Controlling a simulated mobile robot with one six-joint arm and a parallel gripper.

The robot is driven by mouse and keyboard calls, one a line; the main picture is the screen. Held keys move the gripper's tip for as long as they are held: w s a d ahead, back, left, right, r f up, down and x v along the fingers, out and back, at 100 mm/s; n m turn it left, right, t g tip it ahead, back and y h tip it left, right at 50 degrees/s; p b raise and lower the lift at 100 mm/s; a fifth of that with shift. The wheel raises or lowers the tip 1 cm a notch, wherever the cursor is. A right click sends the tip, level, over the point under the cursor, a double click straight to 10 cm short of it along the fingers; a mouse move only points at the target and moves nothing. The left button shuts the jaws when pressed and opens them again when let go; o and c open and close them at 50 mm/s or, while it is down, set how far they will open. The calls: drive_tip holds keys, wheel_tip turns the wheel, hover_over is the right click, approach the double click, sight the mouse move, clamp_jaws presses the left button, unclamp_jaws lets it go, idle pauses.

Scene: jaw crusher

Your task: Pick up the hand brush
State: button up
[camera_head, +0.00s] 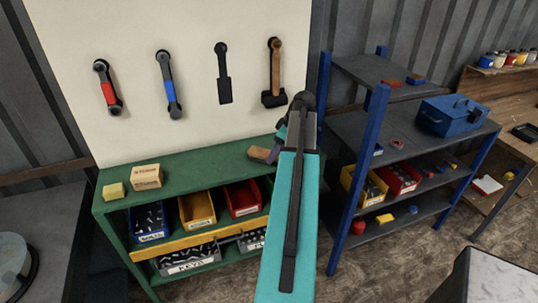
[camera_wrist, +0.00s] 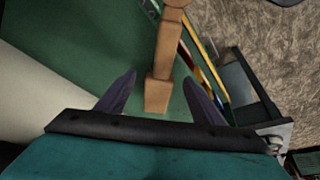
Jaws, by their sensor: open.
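The hand brush, seen as a wooden piece (camera_head: 259,154), lies on the green workbench (camera_head: 192,174) near its right end, partly hidden behind my arm in the head view. In the wrist view its light wooden handle (camera_wrist: 165,58) runs from the top edge down between my fingers; its bristles do not show clearly. My gripper (camera_wrist: 158,80) is open, with one dark finger on each side of the handle's near end and visible gaps on both sides. In the head view my gripper (camera_head: 279,143) is just at the brush's right, mostly hidden by my arm.
A pegboard-like white panel (camera_head: 160,25) with hanging tools rises behind the workbench. A cardboard box (camera_head: 146,176) and a yellow block (camera_head: 113,191) stand at its left. A blue-post shelf (camera_head: 385,125) with a blue toolbox (camera_head: 451,115) stands close to the right.

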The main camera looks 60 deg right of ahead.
drive_tip(key=shift+w+f, duration=0.25)
drive_tip(key=shift+f, duration=0.35)
drive_tip(key=c, duration=1.3)
drive_tip(key=shift+r, duration=0.2)
drive_tip(key=shift+r+b, duration=0.9)
drive_tip(key=shift+r, duration=0.55)
drive_tip(key=s+a+b, duration=0.1)
drive_tip(key=s, duration=0.4)
drive_tip(key=s+a+r+b, duration=0.1)
drive_tip(key=s+a+b, duration=0.1)
drive_tip(key=s, duration=0.3)
drive_tip(key=s+a+b, duration=0.2)
drive_tip(key=s, duration=0.3)
drive_tip(key=shift+a+r, duration=0.2)
drive_tip(key=shift+r, duration=0.2)
